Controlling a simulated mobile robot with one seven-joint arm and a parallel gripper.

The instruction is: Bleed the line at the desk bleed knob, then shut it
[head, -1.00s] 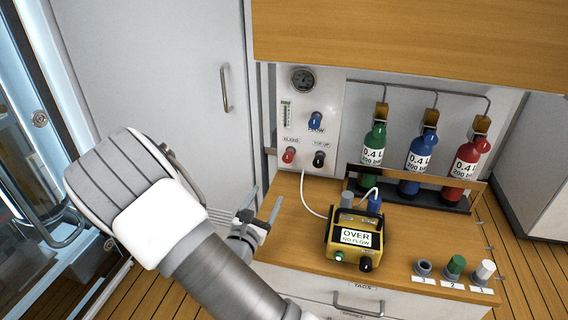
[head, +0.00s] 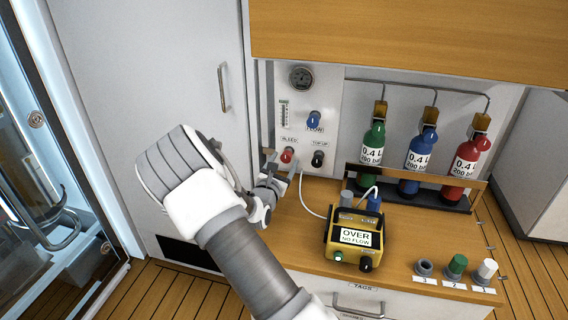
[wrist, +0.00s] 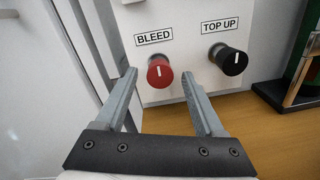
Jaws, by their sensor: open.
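The red bleed knob (head: 287,155) is on the white wall panel (head: 330,105), under a BLEED label. It also shows in the wrist view (wrist: 160,72), its white pointer line near upright. My gripper (head: 281,167) is open and empty, close in front of and just below the knob. In the wrist view, my gripper's fingers (wrist: 160,92) stand left and right of the knob, with a gap on each side. I cannot tell how deep the knob sits between the fingertips. The yellow meter box (head: 354,239) on the desk reads OVER, NO FLOW.
The black top-up knob (head: 318,158) is just right of the bleed knob, with the blue flow knob (head: 313,118) above. A round gauge (head: 301,77) tops the panel. A white hose (head: 303,190) runs to the meter box. Green, blue and red bottles (head: 417,155) stand at right.

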